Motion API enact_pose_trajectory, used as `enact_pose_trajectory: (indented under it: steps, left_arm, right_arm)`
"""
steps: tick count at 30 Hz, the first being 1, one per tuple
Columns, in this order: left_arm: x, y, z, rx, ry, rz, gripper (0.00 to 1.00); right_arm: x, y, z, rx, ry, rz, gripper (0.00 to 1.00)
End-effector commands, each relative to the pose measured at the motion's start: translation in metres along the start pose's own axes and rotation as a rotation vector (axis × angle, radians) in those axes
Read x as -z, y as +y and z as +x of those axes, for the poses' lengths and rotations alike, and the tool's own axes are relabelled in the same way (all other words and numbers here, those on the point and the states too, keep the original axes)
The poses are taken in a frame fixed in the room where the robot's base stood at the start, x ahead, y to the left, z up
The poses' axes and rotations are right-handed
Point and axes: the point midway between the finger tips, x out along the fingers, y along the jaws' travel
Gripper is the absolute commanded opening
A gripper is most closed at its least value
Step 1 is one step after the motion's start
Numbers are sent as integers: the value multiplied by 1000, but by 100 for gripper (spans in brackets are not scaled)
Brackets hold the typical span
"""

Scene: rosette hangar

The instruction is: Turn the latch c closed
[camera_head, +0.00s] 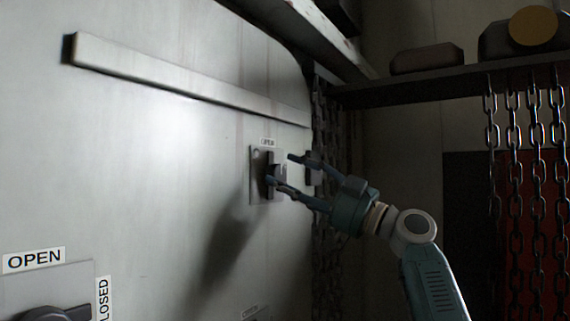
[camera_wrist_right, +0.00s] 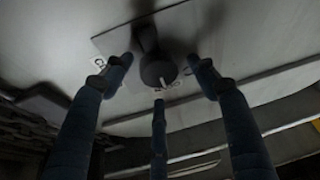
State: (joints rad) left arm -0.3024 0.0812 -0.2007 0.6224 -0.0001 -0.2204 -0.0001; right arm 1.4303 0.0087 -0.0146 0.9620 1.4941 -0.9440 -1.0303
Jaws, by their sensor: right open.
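A dark latch (camera_head: 271,172) sits on a small grey plate (camera_head: 258,187) on the pale wall, with a label reading OPEN above it. In the right wrist view its dark round hub (camera_wrist_right: 157,69) carries a short white mark, and a dark lever (camera_wrist_right: 146,38) extends from the hub away from that mark. My right gripper (camera_head: 282,169) is open in front of the latch. In the right wrist view its three fingers (camera_wrist_right: 159,80) are spread around the hub; I cannot tell whether any touches it. No letter c shows to identify the latch. My left gripper is not in view.
Another latch (camera_head: 52,313) with OPEN and CLOSED labels is at the lower left, cut by the frame. A long raised bar (camera_head: 180,80) crosses the wall above. Chains (camera_head: 515,180) hang from a shelf (camera_head: 440,88) at right. The wall left of the latch is clear.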

Motion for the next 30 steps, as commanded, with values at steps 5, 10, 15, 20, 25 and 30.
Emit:
enact_pose_trajectory:
  steps: [5,10,15,20,25,30]
  left_arm:
    - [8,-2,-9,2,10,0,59]
    - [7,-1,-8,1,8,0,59]
    - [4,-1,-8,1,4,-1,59]
    - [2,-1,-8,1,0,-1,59]
    - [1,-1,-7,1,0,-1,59]
    - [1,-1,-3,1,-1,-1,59]
  right_arm:
    - [1,0,12,-1,0,-1,59]
    - [0,0,12,-1,0,-1,59]
    - [0,0,12,-1,0,-1,45]
    - [1,0,12,-1,2,-2,17]
    - [2,0,12,-2,4,1,17]
    - [2,-1,12,-15,6,32,17]
